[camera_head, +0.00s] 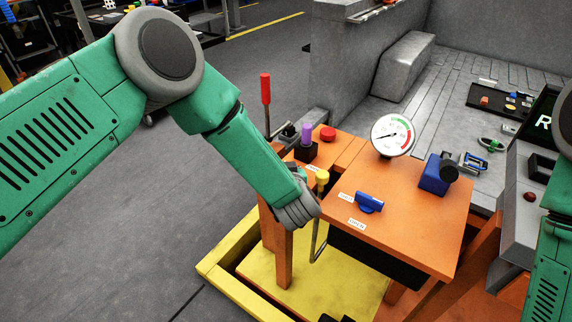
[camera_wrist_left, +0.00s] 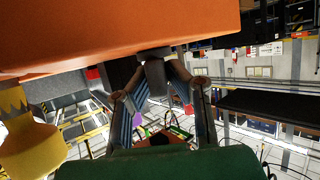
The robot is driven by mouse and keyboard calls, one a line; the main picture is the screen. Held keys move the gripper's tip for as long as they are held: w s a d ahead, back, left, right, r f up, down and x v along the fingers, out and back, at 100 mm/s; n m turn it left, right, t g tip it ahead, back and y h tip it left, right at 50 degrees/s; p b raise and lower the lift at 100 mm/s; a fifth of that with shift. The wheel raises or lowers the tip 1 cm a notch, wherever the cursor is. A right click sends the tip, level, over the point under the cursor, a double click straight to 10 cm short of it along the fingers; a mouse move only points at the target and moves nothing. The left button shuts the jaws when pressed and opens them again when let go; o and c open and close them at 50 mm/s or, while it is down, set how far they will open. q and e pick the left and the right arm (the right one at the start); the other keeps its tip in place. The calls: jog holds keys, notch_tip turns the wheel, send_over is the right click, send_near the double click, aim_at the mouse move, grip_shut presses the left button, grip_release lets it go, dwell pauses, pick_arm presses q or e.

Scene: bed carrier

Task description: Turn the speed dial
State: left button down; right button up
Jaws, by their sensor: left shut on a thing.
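My left gripper (camera_wrist_left: 159,89) has its two fingers on either side of a dark grey knob (camera_wrist_left: 153,70) that sits against the orange table; it is shut on this knob. I cannot tell any marking on the knob. In the head view the left gripper (camera_head: 308,205) is at the left edge of the orange table, and its fingertips and the knob are hidden by my arm. A white round gauge (camera_head: 393,135) with a green and red scale stands at the table's back. My right gripper is out of view; only part of the right arm shows at the right edge.
A yellow-topped lever (camera_head: 322,177) is close beside the left gripper. A blue handle (camera_head: 370,203), a blue block (camera_head: 434,174) and a red button (camera_head: 328,133) are on the orange table (camera_head: 425,238). A red-handled lever (camera_head: 265,90) rises behind.

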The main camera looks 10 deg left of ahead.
pick_arm(q)
jog(key=shift+w+r+n+y, duration=0.3)
jog(key=shift+r+n+y, duration=0.1)
jog(key=shift+n+y, duration=0.15)
jog(key=c, duration=1.6)
grip_release()
jog(key=shift+s+f, duration=0.1)
jog(key=shift+s, duration=0.05)
jog(key=shift+f, duration=0.1)
jog(key=v, duration=1.2)
